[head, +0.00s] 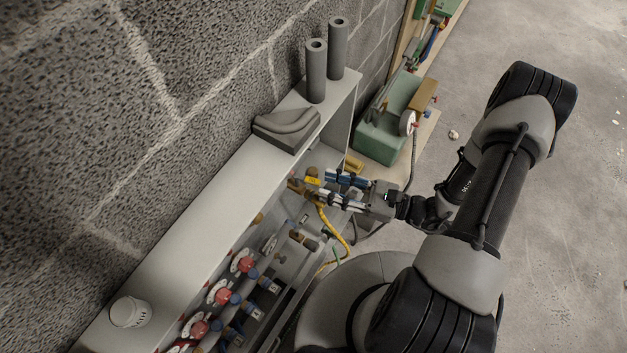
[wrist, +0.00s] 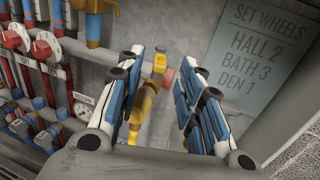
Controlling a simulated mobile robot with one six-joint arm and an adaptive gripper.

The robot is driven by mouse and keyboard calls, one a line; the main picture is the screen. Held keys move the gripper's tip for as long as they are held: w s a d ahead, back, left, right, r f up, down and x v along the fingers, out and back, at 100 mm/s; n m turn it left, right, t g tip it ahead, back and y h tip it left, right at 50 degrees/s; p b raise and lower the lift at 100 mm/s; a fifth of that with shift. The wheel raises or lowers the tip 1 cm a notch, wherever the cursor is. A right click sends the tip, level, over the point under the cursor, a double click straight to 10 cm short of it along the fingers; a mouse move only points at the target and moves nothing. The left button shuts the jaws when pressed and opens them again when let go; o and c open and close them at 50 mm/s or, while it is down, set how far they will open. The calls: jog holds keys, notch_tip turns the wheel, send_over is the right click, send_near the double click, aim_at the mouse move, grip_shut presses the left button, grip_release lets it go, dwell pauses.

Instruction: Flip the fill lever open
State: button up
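A small yellow lever (wrist: 160,63) shows in the wrist view, on a brass valve body (wrist: 141,105) with a red round cap (wrist: 168,77) beside it. I take it for the fill lever. It also shows as a yellow patch in the head view (head: 313,181). My gripper (head: 312,188) reaches into the open cabinet from the right. In the wrist view its two blue-padded fingers (wrist: 160,60) are spread apart, with the lever and valve showing between them. I see no contact with the lever, but the depth gap is unclear.
A sign (wrist: 262,50) reads "SET WHEELS HALL 2 BATH 3 DEN 1". The cabinet (head: 190,240) stands against a block wall. A yellow hose (head: 335,228) hangs below my gripper. A green machine (head: 385,130) stands behind.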

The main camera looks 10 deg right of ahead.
aim_at(314, 180)
jog(key=x, duration=0.5)
jog(key=shift+b, duration=0.35)
jog(key=shift+c, duration=0.4)
grip_shut()
